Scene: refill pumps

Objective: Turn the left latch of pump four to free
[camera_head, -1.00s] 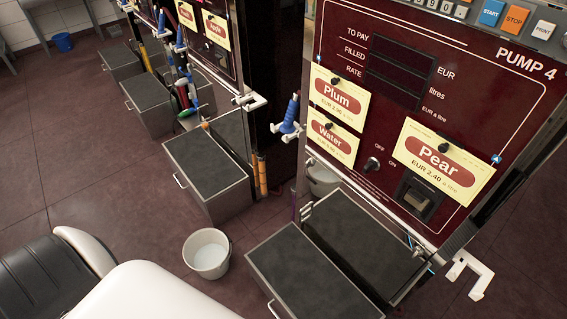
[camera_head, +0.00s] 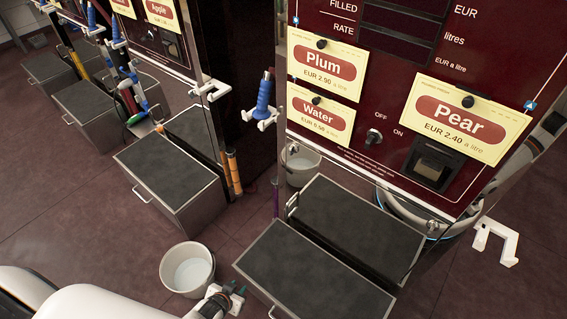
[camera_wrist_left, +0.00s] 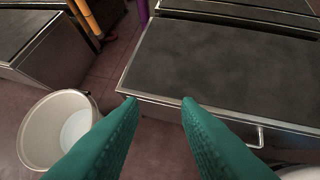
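Pump four's dark red front (camera_head: 370,115) fills the right of the head view, with Plum, Water and Pear cards. A small metal fitting (camera_head: 292,204) at its lower left edge may be the left latch; a similar fitting (camera_head: 433,229) is at the lower right. They are too small to tell how they are turned. My left gripper (camera_head: 222,299) is low in front of the pump, by the grey step's left side, well below the left fitting. In the left wrist view its green fingers (camera_wrist_left: 160,100) are apart with nothing between them. My right gripper is not visible.
A white bucket (camera_head: 187,270) stands just left of my left gripper. Dark-topped steps (camera_head: 315,272) project below the pump. A blue-handled nozzle (camera_head: 263,98) hangs left of it, and a white hook bracket (camera_head: 496,240) sticks out right.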

